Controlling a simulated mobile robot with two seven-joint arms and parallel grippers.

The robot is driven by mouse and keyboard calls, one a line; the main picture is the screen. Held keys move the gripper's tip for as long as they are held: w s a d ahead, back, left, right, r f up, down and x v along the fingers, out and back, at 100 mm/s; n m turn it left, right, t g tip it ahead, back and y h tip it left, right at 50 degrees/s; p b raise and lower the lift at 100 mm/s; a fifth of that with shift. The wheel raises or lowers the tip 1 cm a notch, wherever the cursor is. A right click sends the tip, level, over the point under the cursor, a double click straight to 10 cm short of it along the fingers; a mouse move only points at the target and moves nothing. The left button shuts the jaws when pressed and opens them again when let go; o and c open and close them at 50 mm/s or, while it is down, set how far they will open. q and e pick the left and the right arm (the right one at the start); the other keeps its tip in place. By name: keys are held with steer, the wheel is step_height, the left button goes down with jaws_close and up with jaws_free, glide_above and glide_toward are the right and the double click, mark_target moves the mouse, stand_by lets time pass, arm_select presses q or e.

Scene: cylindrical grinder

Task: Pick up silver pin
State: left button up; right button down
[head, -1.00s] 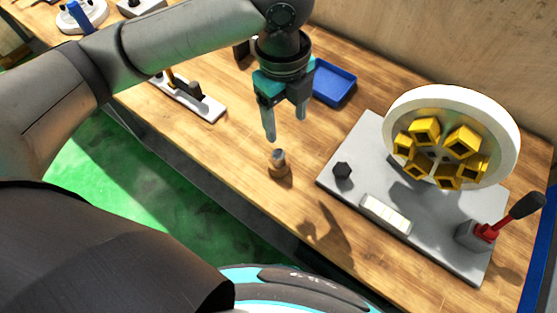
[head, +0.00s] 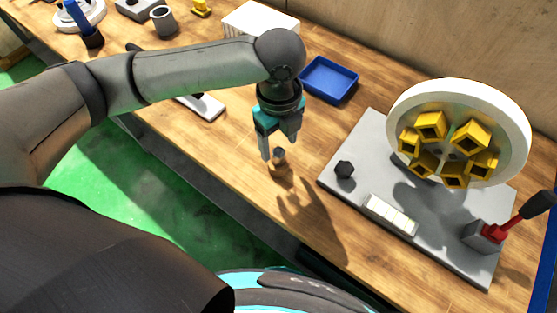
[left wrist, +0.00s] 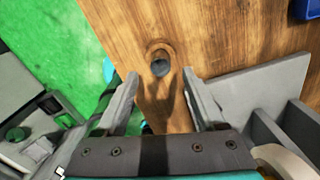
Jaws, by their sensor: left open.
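The silver pin (head: 279,153) stands upright in a small brown holder (head: 281,172) on the wooden table; its top shows as a grey disc in the left wrist view (left wrist: 160,68). My left gripper (head: 279,148) points down over the pin, fingers open. In the left wrist view my left gripper (left wrist: 160,73) has one finger on each side of the pin's line, with the pin just beyond the tips and nothing held. How far the fingertips are above the pin is hard to tell. My right gripper is not in view.
A grey plate (head: 350,205) with a white wheel (head: 515,125) holding yellow blocks and a red-black lever (head: 515,220) stands on the right. A blue tray (head: 330,82) lies behind the gripper. The table (head: 230,150) around the pin is mostly clear.

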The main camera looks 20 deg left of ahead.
mark_target(279, 152)
arm_select(q)
step_height(279, 152, down, 5)
steer(key=shift+r+b, duration=0.2)
steer(key=shift+b, duration=0.25)
jaws_close()
steer(key=shift+w, duration=0.1)
